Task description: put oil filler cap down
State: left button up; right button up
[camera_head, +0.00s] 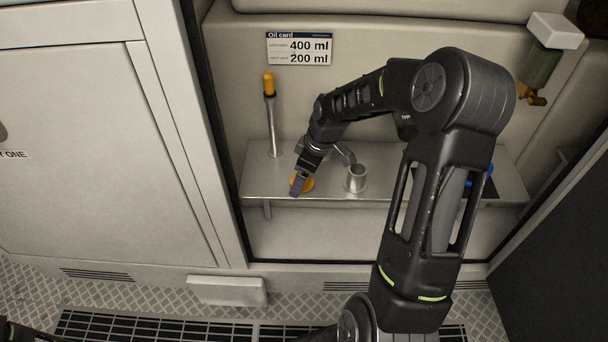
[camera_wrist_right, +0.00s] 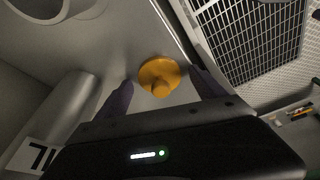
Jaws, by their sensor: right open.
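The orange oil filler cap (camera_head: 308,185) rests on the metal shelf (camera_head: 400,194) near its front edge, left of the open filler neck (camera_head: 356,179). My right gripper (camera_head: 299,184) is low over the shelf at the cap and partly hides it. In the right wrist view the cap (camera_wrist_right: 159,77) shows between the two spread fingertips of my right gripper (camera_wrist_right: 160,90), with gaps on both sides. The neck's round mouth (camera_wrist_right: 38,8) is at the upper left there. My left gripper is not in view.
An orange-handled dipstick (camera_head: 270,110) stands at the shelf's left. An oil card (camera_head: 299,48) is on the back wall. A blue item (camera_head: 487,174) shows partly behind my arm at the right. A floor grille (camera_head: 150,328) lies below. The recess has side walls.

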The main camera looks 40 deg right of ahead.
jog(key=shift+r, duration=0.4)
jog(key=p+v, duration=0.1)
jog(key=v, duration=1)
jog(key=shift+r, duration=0.25)
